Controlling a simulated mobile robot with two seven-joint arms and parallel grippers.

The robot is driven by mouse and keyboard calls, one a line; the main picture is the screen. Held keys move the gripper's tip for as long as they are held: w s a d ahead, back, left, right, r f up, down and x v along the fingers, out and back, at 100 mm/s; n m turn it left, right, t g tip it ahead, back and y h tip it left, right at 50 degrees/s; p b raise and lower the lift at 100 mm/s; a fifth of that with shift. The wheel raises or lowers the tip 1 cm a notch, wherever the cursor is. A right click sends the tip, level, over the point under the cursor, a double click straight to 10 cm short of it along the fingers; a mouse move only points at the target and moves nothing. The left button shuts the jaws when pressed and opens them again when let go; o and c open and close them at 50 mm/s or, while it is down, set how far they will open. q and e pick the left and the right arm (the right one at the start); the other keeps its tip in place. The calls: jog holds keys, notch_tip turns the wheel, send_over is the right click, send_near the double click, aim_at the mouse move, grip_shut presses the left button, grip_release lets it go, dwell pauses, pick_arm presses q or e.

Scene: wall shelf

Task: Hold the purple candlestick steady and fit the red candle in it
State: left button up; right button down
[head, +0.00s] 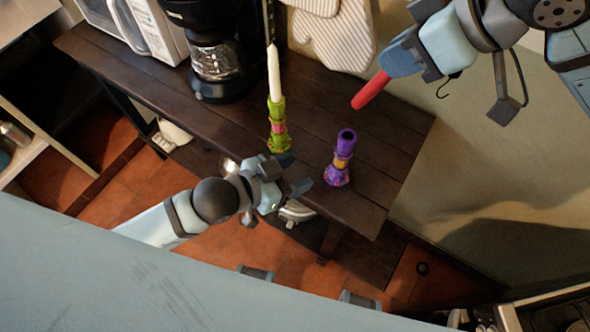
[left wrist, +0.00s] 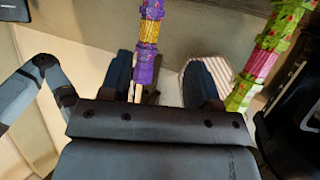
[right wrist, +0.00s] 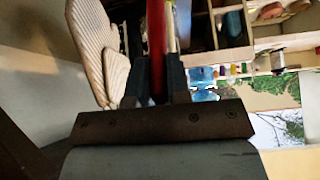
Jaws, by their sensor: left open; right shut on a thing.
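The purple candlestick (head: 342,160) stands upright and empty on the dark wooden shelf, with an orange band at its middle. It also shows at the top of the left wrist view (left wrist: 148,45). My left gripper (head: 298,173) is open just left of the candlestick, apart from it, with its fingers pointing toward it. My right gripper (head: 385,75) is shut on the red candle (head: 371,90), above and to the right of the candlestick. The candle is tilted, its free end pointing down-left. In the right wrist view the candle (right wrist: 157,45) sits between the fingers.
A green candlestick (head: 278,125) with a white candle (head: 274,72) stands left of the purple one. A coffee maker (head: 215,55) and a white microwave (head: 140,28) are at the back left. Striped oven mitts (head: 338,38) hang on the wall. The shelf's right end is clear.

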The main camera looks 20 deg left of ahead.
aim_at(336, 163)
pick_arm(q)
jog(key=shift+m+g, duration=0.3)
jog(key=shift+m, duration=0.1)
jog(key=x, duration=0.7)
jog(key=d+r+x, duration=0.1)
jog(key=x, duration=0.3)
jog(key=shift+d, duration=0.25)
jog(key=shift+c, duration=0.2)
grip_shut()
